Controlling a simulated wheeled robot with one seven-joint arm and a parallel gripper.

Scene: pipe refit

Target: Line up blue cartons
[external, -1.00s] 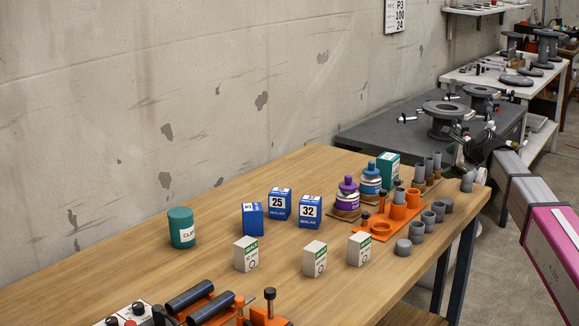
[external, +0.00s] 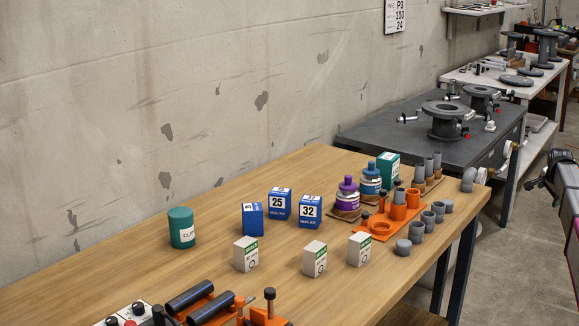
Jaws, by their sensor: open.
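Three blue cartons stand upright close together on the wooden workbench (external: 150,245). The left blue carton (external: 252,219) is turned at an angle and sits a little nearer the front. The middle blue carton (external: 280,204), marked 25, is set farther back. The right blue carton (external: 310,212), marked 32, stands beside it, so the three do not form a straight row. My gripper (external: 562,157) is at the right picture edge, open, well away from the cartons and off the bench. Its fingertips are small and hard to make out.
Three white-and-green cartons (external: 315,259) stand in front of the blue ones. A green canister (external: 181,228) is to the left. Purple (external: 347,196) and blue-capped bottles, an orange rack (external: 382,228) and grey pipe fittings (external: 429,221) fill the right end. Black pipes (external: 190,297) lie in front.

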